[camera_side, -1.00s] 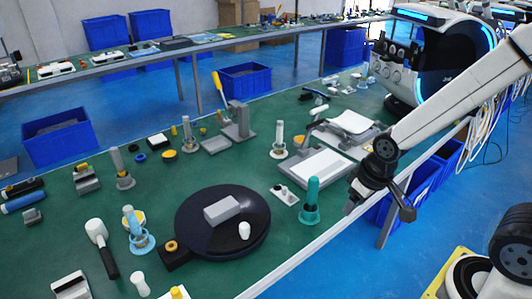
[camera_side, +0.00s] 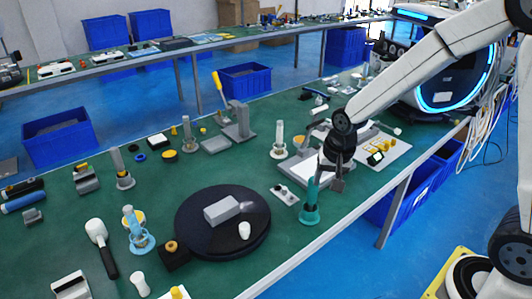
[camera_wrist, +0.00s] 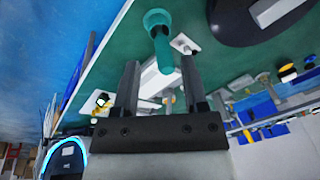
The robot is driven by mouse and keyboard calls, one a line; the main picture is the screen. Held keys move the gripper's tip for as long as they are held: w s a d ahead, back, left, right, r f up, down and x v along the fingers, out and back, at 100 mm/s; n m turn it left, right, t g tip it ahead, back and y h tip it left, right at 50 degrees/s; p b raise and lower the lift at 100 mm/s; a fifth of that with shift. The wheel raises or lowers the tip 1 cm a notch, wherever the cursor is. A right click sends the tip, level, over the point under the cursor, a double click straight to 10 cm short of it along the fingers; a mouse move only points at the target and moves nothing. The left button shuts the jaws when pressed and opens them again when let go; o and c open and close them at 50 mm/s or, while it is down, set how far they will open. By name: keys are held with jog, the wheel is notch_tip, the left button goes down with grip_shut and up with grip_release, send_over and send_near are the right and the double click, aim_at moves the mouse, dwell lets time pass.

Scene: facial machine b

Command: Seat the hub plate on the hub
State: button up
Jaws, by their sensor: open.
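I cannot tell for certain which parts are the hub plate and the hub. A wide black disc (camera_side: 190,235) lies on the green bench with a grey block (camera_side: 222,210) and a white knob (camera_side: 244,230) on it. Part of the disc shows at the top right of the wrist view (camera_wrist: 225,22). My gripper (camera_side: 330,183) is open and empty, beside the upper part of a teal upright piece (camera_side: 309,213). In the wrist view the teal piece (camera_wrist: 160,35) shows beyond the gap between my fingers (camera_wrist: 160,70). Contact cannot be told.
A small pale plate with pegs (camera_side: 284,194) lies left of the teal piece. A white board with yellow and dark parts (camera_side: 398,150) is behind my arm. A clear tube (camera_side: 279,140) and a grey stand (camera_side: 238,122) stand farther back. The bench's front edge is close to my gripper.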

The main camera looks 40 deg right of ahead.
jog(key=w+d+f+m+g, duration=0.1)
jog(key=w+f+m, duration=0.1)
jog(key=w+m, duration=0.45)
jog(key=w+d+f+m, duration=0.2)
jog(key=w+m, duration=0.4)
jog(key=m, duration=0.1)
jog(key=m+g, duration=0.1)
jog(key=m, duration=1.3)
send_over(285, 188)
notch_tip(285, 188, down, 7)
jog(key=shift+f, duration=0.15)
jog(key=shift+f, duration=0.15)
jog(key=shift+f, duration=4.85)
grip_shut()
jog(key=shift+r, duration=3.5)
